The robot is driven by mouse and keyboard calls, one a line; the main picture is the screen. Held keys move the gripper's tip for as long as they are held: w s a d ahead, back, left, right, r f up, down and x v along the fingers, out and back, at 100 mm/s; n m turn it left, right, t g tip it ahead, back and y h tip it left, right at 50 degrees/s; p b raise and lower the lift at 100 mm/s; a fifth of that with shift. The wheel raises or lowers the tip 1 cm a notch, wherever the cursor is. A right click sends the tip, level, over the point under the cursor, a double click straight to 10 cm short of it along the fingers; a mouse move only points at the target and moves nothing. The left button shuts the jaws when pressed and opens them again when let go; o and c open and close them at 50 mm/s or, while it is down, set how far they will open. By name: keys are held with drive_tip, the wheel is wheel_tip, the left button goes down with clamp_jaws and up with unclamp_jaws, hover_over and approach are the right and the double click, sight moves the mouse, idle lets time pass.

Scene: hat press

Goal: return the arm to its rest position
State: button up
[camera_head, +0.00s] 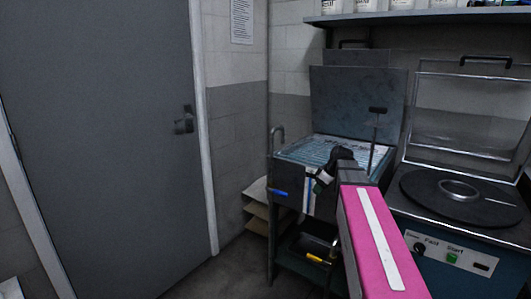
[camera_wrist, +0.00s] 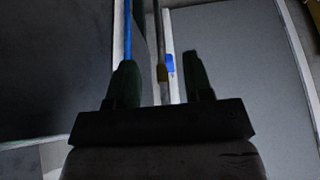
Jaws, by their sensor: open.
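My arm, with a pink link, reaches in from the lower right of the head view. My dark gripper (camera_head: 322,178) is at its far end, in front of a metal sink-like unit (camera_head: 310,150) with a raised lid. In the wrist view my gripper's two fingers (camera_wrist: 162,85) stand apart, and it is open. Nothing is clearly held between them. How far these are from the fingers I cannot tell.
A press with a round dark plate (camera_head: 458,198) and a control panel (camera_head: 450,252) stands at the right. A closed grey door (camera_head: 100,130) is at the left. A shelf with white containers (camera_head: 420,16) runs along the top. Some floor (camera_head: 225,272) is clear before the door.

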drive_tip(key=s+a+f+m+g+h, duration=0.1)
drive_tip(key=s+f+m+h, duration=0.1)
drive_tip(key=s+f+m, duration=0.3)
drive_tip(key=s+a+f+m+g+h, duration=0.2)
drive_tip(key=s+f+m, duration=0.3)
drive_tip(key=s+f, duration=0.8)
wheel_tip(320, 180, down, 4)
drive_tip(key=shift+s+a+f+m, duration=0.2)
drive_tip(key=shift+s+a+m, duration=0.05)
drive_tip(key=shift+s+m, duration=0.15)
